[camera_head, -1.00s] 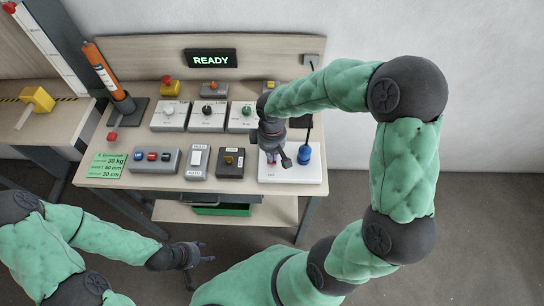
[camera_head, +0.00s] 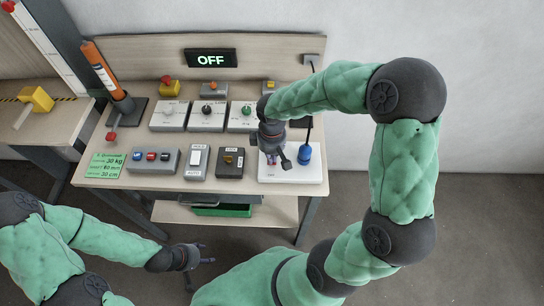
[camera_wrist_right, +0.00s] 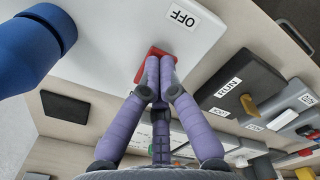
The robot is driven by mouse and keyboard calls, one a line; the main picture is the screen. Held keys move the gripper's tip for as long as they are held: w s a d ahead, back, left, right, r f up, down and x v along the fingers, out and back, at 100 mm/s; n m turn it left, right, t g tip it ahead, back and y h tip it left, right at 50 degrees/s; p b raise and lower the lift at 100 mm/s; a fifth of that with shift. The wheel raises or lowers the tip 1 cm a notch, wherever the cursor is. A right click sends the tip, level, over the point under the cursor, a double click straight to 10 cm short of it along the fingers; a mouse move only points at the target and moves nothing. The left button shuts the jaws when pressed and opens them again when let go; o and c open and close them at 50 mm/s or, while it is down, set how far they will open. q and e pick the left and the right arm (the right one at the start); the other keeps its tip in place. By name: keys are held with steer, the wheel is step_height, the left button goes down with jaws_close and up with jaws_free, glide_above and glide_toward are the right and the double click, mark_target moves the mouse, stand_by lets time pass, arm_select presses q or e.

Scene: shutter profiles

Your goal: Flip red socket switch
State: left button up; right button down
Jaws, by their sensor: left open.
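The red socket switch (camera_wrist_right: 141,70) shows in the right wrist view on the white socket plate (camera_wrist_right: 105,40), beside an "OFF" label. My right gripper (camera_wrist_right: 159,72) has its purple fingers together, with the tips at the red switch and covering part of it. In the head view the right gripper (camera_head: 275,156) is over the left part of the white plate (camera_head: 308,174) and hides the switch. A blue plug (camera_head: 304,155) stands on the plate just right of the gripper. My left gripper (camera_head: 202,254) is open and empty, low in front of the bench.
The display (camera_head: 211,58) at the back reads "OFF". Left of the plate are a black box with a yellow lever (camera_head: 230,162), a white rocker box (camera_head: 198,160) and a button box (camera_head: 153,160). Knob panels (camera_head: 206,117) stand behind. A cable rises behind the plug.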

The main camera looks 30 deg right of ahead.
arm_select(q)
steer(key=shift+r, duration=0.1)
arm_select(e)
steer(key=shift+r+p, duration=2.9)
steer(key=shift+r, duration=0.6)
arm_select(q)
step_height(320, 180, up, 6)
steer(key=shift+f, duration=0.25)
arm_select(e)
steer(key=shift+f, duration=0.1)
